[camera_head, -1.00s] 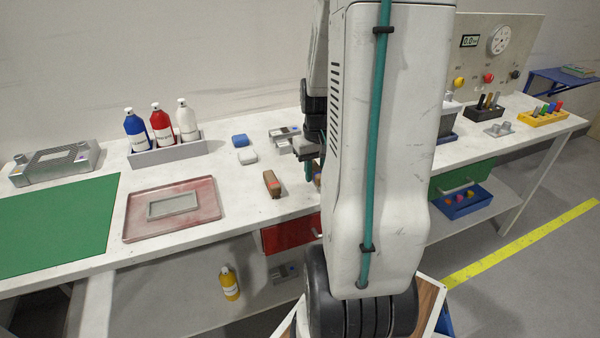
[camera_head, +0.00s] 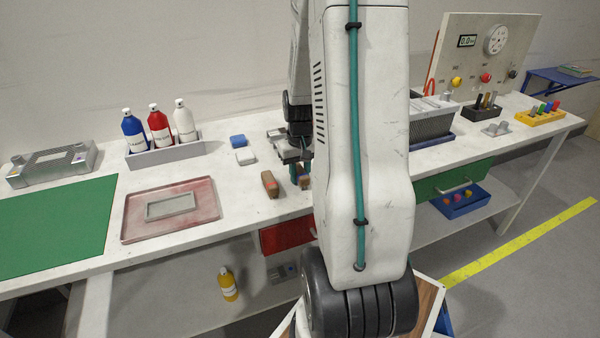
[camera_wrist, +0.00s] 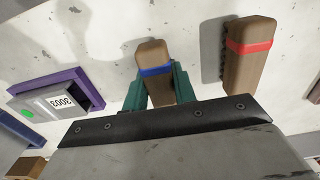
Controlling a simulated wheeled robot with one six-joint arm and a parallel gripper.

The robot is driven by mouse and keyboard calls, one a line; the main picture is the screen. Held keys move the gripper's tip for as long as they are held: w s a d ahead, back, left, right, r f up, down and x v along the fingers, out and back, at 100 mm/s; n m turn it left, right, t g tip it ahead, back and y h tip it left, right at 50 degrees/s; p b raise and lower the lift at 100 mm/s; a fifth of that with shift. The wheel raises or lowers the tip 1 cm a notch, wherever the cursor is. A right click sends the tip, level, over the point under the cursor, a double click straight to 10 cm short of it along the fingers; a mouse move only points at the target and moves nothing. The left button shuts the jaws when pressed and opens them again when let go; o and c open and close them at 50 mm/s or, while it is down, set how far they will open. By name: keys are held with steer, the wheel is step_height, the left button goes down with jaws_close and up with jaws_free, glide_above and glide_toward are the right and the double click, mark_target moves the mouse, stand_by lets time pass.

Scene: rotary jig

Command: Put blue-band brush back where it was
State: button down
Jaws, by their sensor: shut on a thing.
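The blue-band brush (camera_wrist: 153,57) is brown with a blue band. It is between the teal fingers of my gripper (camera_wrist: 160,84), which is shut on it. In the head view the held brush (camera_head: 304,178) is partly hidden by my arm, beside my gripper (camera_head: 294,170). It is low over the white table; I cannot tell whether it touches. The red-band brush (camera_wrist: 250,58) lies to its right in the wrist view, apart from it. In the head view the red-band brush (camera_head: 270,184) lies to its left.
A grey device with a display on a purple base (camera_wrist: 58,98) is left of my gripper in the wrist view. A red-rimmed tray (camera_head: 135,226) is further left.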

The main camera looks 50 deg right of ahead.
mark_target(300, 170)
steer(key=c, duration=1.1)
jaws_free()
steer(key=shift+f, duration=0.1)
step_height(300, 170, up, 12)
steer(key=s+a+r+n, duration=0.1)
steer(key=a+r, duration=0.3)
steer(key=a, duration=0.4)
steer(key=a+r+n, duration=0.2)
steer(key=a+r, duration=0.1)
steer(key=a, duration=0.5)
steer(key=s+a+n, duration=0.1)
steer(key=s+a, duration=0.3)
steer(key=s+a+r+n, duration=0.1)
steer(key=s+a, duration=0.3)
steer(key=a, duration=0.1)
steer(key=s+a+r+n+t, duration=0.1)
steer(key=s+a, duration=0.2)
steer(key=a, duration=0.2)
steer(key=shift+s+a+r, duration=0.2)
steer(key=shift+s+r, duration=0.05)
steer(key=shift+s, duration=0.15)
